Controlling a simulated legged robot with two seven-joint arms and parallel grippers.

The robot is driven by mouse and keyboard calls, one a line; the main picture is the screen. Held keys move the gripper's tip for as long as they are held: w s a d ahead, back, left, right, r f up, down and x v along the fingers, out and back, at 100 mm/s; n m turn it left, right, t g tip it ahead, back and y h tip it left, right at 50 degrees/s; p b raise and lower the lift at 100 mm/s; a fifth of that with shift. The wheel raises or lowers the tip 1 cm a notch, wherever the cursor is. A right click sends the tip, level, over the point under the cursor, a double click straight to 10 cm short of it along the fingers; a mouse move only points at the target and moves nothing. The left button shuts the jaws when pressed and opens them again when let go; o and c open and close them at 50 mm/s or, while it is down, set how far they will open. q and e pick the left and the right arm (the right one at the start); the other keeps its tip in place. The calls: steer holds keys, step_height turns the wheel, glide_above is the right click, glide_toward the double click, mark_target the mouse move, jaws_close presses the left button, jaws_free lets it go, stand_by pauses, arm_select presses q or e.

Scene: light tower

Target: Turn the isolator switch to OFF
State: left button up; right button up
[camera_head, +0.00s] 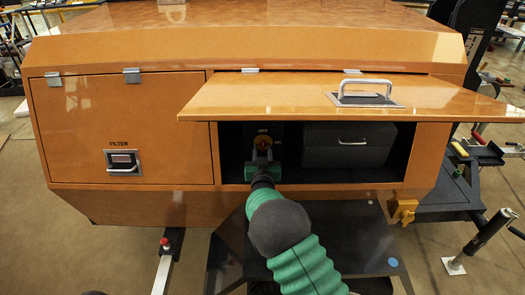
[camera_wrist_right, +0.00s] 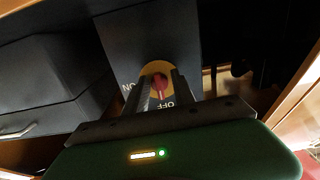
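The isolator switch (camera_head: 263,141) is a red knob on a yellow round plate, inside the open right compartment of the orange housing. An OFF label is above it in the head view. In the right wrist view the red knob (camera_wrist_right: 160,84) looks roughly upright, with OFF below it and ON to its left. My right gripper (camera_head: 263,157) reaches in from below. Its two fingers (camera_wrist_right: 161,91) are apart, one on each side of the knob; I cannot tell whether they touch it. My left gripper is not in view.
The orange lid (camera_head: 300,99) with its metal handle is raised over the compartment. A dark grey box (camera_head: 347,153) stands to the right of the switch. The closed FILTER door (camera_head: 80,135) is on the left. A black shelf (camera_head: 350,230) lies below.

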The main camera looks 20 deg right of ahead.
steer(key=shift+r, duration=0.1)
steer(key=shift+s, duration=0.4)
steer(key=p+v, duration=0.1)
steer(key=v, duration=1.5)
